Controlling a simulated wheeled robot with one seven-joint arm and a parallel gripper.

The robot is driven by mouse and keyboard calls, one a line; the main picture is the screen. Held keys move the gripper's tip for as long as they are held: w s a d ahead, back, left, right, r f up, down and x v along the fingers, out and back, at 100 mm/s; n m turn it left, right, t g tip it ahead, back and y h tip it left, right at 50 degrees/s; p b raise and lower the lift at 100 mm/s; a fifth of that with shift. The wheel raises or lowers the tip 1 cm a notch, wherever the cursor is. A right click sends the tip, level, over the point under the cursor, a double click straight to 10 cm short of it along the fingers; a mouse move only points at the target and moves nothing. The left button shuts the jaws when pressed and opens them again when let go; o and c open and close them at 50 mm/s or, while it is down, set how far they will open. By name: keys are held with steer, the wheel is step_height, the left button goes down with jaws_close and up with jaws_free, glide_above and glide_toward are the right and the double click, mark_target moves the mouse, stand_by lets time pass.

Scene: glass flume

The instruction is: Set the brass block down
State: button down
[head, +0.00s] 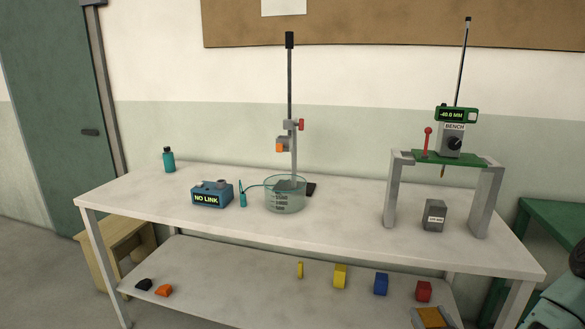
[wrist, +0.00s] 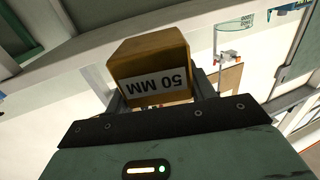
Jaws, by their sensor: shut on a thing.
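The brass block (wrist: 150,62) fills the middle of the wrist view, a brown-gold cube with a white "50 MM" label that reads upside down. My gripper (wrist: 160,88) is shut on it, with a grey finger on either side. I see nothing touching the block from below, but its far side is hidden. The head view does not show the block in my gripper; only part of my arm shows at its lower right edge.
The white bench (head: 340,215) holds a beaker (head: 285,196), a "NO LINK" box (head: 212,194), a bottle (head: 168,160), and a gauge stand (head: 488,195) over a grey block (head: 433,215). The lower shelf (head: 225,270) has several coloured blocks and a tan-floored tray (head: 432,317).

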steer(key=s+f, duration=0.1)
steer(key=s, duration=0.6)
steer(key=shift+a+f, duration=0.2)
steer(key=shift+f, duration=0.05)
steer(key=shift+a, duration=0.1)
